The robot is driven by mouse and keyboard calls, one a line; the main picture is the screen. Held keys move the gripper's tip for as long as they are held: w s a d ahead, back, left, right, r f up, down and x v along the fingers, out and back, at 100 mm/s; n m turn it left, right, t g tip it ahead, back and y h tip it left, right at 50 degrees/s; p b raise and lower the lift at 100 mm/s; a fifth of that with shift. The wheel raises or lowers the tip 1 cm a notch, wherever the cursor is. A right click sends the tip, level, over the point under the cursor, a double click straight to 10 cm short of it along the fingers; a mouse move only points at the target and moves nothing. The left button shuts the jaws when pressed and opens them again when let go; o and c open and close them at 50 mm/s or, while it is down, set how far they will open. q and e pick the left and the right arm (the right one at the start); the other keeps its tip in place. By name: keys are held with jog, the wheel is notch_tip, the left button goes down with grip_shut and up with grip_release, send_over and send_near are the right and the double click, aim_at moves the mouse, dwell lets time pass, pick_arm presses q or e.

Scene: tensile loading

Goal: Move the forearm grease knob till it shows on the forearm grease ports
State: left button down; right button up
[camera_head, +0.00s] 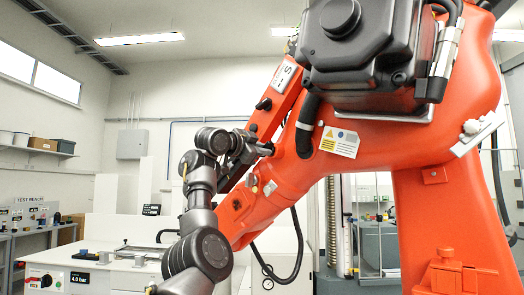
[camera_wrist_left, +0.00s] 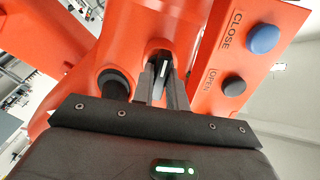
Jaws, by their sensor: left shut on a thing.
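My left gripper (camera_head: 257,150) reaches the orange robot arm (camera_head: 285,178) from the left, at the forearm. In the left wrist view its fingers (camera_wrist_left: 160,80) are closed around a narrow black knob (camera_wrist_left: 161,66) with a white line on it. I take this as the forearm grease knob; its white line tilts slightly. Beside it, an orange plate carries a blue round port (camera_wrist_left: 264,39) by the word CLOSE and a dark round port (camera_wrist_left: 234,86) by the word OPEN. In the head view the fingers hide most of the knob. My right gripper is not in view.
A black motor housing (camera_head: 362,45) overhangs at the upper right. A black cable (camera_head: 295,250) loops below the orange arm. Another black round part (camera_wrist_left: 113,84) sits left of the fingers. A white bench (camera_head: 110,262) with a 4.0 bar display stands at the lower left.

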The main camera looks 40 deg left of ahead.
pick_arm(q)
jog(key=c, duration=1.4)
grip_release()
